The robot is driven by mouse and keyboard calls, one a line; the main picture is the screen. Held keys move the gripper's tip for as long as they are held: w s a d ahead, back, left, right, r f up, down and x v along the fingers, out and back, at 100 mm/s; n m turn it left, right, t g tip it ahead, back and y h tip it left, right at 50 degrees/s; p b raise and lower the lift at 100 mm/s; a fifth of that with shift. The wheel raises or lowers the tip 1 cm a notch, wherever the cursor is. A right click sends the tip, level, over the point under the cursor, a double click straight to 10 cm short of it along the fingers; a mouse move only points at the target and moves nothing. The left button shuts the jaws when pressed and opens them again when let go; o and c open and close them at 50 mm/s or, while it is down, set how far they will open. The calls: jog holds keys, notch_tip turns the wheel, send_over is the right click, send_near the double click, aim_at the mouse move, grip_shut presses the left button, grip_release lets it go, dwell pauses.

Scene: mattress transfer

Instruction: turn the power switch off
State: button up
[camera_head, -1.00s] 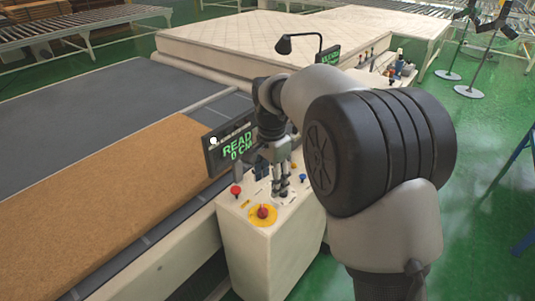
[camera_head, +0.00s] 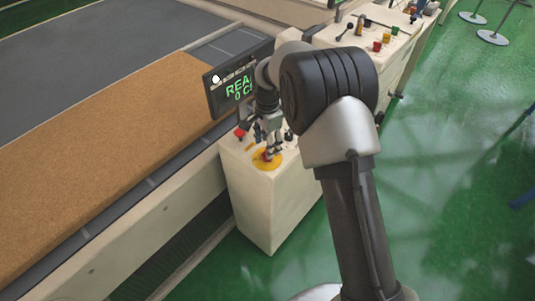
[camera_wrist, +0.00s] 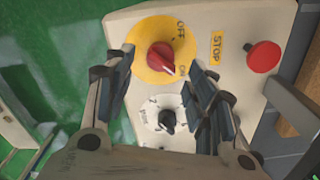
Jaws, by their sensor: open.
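The power switch is a red rotary knob (camera_wrist: 161,57) on a round yellow plate (camera_wrist: 142,37) marked OFF and ON, on the white control box. A pale mark on the knob lies nearer the ON label than the OFF label. In the head view the yellow plate (camera_head: 262,163) shows at the front of the box top, with the knob mostly hidden by my gripper (camera_head: 268,151). In the wrist view my gripper (camera_wrist: 163,68) is open, with one finger on each side of the knob. Its fingers look apart from the knob; their exact height above it is unclear.
A black dial (camera_wrist: 167,119) on a white plate and a red button (camera_wrist: 263,56) by a STOP label sit close to my fingers. A display (camera_head: 238,85) stands behind the box. A brown mattress slab (camera_head: 110,140) lies at left.

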jog(key=shift+f+b, duration=0.35)
jog(key=shift+f, duration=2)
jog(key=c, duration=1)
